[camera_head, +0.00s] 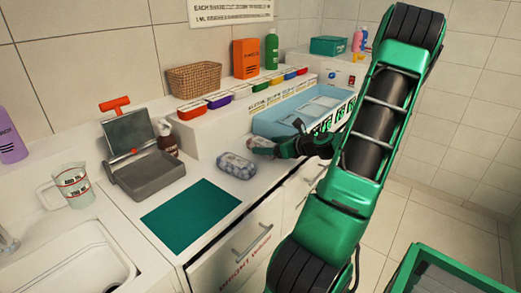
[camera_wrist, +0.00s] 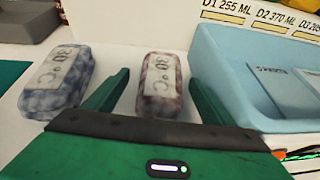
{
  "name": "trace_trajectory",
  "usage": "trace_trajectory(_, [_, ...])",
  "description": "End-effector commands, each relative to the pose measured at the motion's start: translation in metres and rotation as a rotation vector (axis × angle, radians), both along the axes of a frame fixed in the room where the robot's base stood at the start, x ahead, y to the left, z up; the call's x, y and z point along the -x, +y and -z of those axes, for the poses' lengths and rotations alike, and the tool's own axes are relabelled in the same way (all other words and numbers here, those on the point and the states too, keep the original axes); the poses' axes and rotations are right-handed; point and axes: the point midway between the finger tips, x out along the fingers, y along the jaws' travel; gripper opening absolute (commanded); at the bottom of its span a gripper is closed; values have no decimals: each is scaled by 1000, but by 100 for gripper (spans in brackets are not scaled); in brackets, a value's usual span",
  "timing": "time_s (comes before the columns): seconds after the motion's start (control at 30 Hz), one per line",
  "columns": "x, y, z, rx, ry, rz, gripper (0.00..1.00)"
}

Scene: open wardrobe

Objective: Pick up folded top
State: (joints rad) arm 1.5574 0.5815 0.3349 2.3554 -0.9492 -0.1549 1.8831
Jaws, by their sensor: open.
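Two folded cloth bundles, each with a pale label reading "30 °C", lie on the white counter. The reddish-patterned bundle (camera_wrist: 160,104) lies between the spread fingers of my gripper (camera_wrist: 158,78), with gaps showing on both sides. In the head view this bundle (camera_head: 261,142) lies at the tip of my gripper (camera_head: 279,148), partly hidden by it. The blue-grey bundle (camera_wrist: 57,85) lies left of the left finger; the head view also shows it (camera_head: 237,165). My gripper is open and holds nothing. I cannot tell which bundle is the folded top.
A light-blue tray (camera_wrist: 222,75) stands close to the right finger. A raised white ledge (camera_head: 205,128) with small coloured bins runs behind. A green mat (camera_head: 190,216), a grey open-lidded box (camera_head: 150,178) and a measuring jug (camera_head: 73,186) are at left. A green crate (camera_head: 440,268) stands lower right.

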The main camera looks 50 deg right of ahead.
Motion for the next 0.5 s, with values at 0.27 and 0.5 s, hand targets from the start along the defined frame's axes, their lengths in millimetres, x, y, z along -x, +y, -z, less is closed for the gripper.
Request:
trace_trajectory(0.27, [-30, 0, 14, -1, 0, -2, 77])
trace_trajectory(0.5, [-30, -1, 14, 0, 0, 0, 68])
